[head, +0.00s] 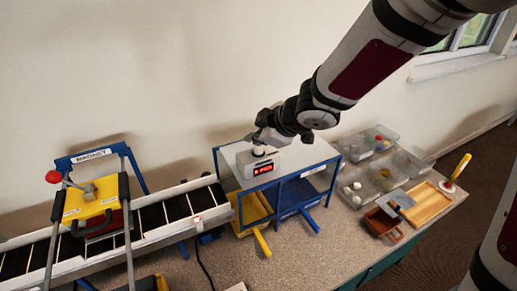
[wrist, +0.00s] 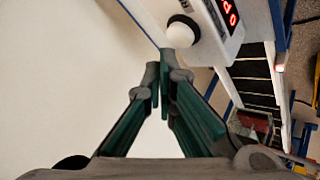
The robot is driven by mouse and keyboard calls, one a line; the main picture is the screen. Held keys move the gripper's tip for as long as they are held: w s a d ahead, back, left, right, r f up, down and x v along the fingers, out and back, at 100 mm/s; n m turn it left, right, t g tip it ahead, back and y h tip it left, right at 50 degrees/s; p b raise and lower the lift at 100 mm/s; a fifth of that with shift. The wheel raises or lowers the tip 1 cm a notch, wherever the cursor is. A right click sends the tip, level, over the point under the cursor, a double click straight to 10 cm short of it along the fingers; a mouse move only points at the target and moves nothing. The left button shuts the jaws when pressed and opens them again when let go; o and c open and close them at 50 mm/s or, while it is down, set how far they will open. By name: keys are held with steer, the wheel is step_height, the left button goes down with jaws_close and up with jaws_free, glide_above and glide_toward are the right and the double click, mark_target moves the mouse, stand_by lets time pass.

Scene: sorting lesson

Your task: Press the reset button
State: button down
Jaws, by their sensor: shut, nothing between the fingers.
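The reset button is a white round knob with a dark collar (wrist: 180,34) on a pale box with a red lit display (wrist: 228,12). In the head view the box (head: 243,165) stands on a blue-framed stand, and the white knob (head: 258,151) shows on its top. My gripper (head: 259,139) is over the box, close to the knob. In the wrist view my gripper (wrist: 158,76) is shut and empty, its tips just beside the knob in the picture. I cannot tell whether they touch it. The display's text is too small to read surely.
A conveyor (head: 155,216) runs to the left, under a yellow magnet unit (head: 92,204) with a red-knobbed lever. Right of the stand are clear bins (head: 368,146), a wooden tray (head: 428,203) and a brown box (head: 383,223). The wall is close behind.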

mark_target(257, 151)
step_height(257, 151, up, 4)
steer(key=p, duration=0.6)
steer(key=shift+s+r, duration=0.1)
steer(key=shift+r, duration=0.15)
steer(key=shift+r+p, duration=0.3)
steer(key=shift+p, duration=0.15)
steer(key=shift+d, duration=0.1)
stand_by(0.3)
steer(key=s+d+r+m+t+h, duration=0.1)
steer(key=s+d+r+m+h, duration=0.2)
steer(key=s+d+r+m, duration=0.35)
steer(key=s+d+r+m+h, duration=0.3)
steer(key=s+d+r+h, duration=0.15)
steer(key=d+r, duration=0.35)
steer(key=s+d+m+g+y, duration=0.1)
steer(key=s+m, duration=0.5)
steer(key=s, duration=1.5)
steer(key=shift+d+f+g+y, duration=0.25)
steer(key=shift+g+y, duration=0.4)
steer(key=shift+g, duration=0.45)
